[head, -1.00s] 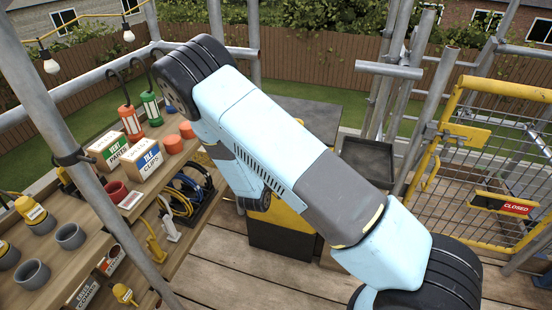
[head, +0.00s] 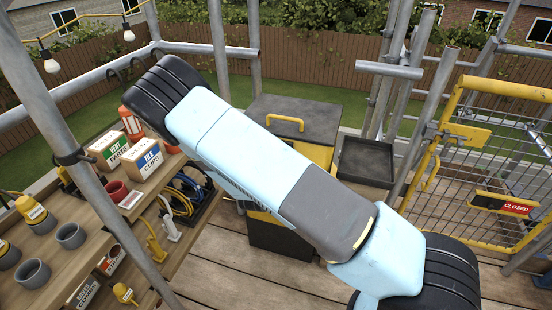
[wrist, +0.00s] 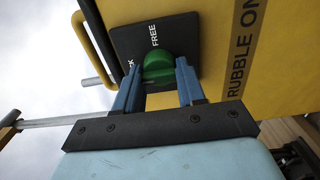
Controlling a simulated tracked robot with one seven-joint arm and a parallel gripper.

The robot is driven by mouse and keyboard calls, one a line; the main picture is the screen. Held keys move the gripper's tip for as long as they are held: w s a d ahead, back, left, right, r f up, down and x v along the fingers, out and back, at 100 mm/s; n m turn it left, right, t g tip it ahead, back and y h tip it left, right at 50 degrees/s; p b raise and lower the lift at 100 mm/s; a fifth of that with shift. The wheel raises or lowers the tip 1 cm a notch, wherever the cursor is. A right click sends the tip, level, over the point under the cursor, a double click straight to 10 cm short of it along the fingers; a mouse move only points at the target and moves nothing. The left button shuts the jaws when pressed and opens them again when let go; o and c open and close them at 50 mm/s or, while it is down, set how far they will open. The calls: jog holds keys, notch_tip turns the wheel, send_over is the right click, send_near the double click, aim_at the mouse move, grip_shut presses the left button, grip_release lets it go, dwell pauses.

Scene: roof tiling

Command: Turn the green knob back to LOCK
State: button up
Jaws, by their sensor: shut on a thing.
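The green knob (wrist: 158,66) shows in the wrist view on a black plate (wrist: 183,32) marked FREE, with a second label partly covered by a finger, its last letters CK visible. The plate is on a yellow panel (wrist: 285,70) printed RUBBLE ON, the rest cut off. My gripper (wrist: 157,72) has its two blue fingers on either side of the knob, shut on it. A pointer on the knob cannot be made out. In the head view my arm hides the knob and gripper; part of the yellow bin (head: 318,154) with its dark lid (head: 318,118) shows behind.
A shelf on the left holds a tile clips box (head: 143,160), a vent box (head: 108,149), cable coils (head: 190,192) and grey cups (head: 70,236). A black tray (head: 366,160) stands right of the bin. A yellow gate (head: 490,150) with a CLOSED sign (head: 505,205) is at the right.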

jog(key=shift+a+f, duration=0.15)
jog(key=shift+a, duration=0.25)
jog(key=o, duration=0.9)
jog(key=shift+o, duration=0.6)
jog(key=shift+d, duration=0.15)
jog(key=v, duration=1.3)
jog(key=shift+s, duration=0.35)
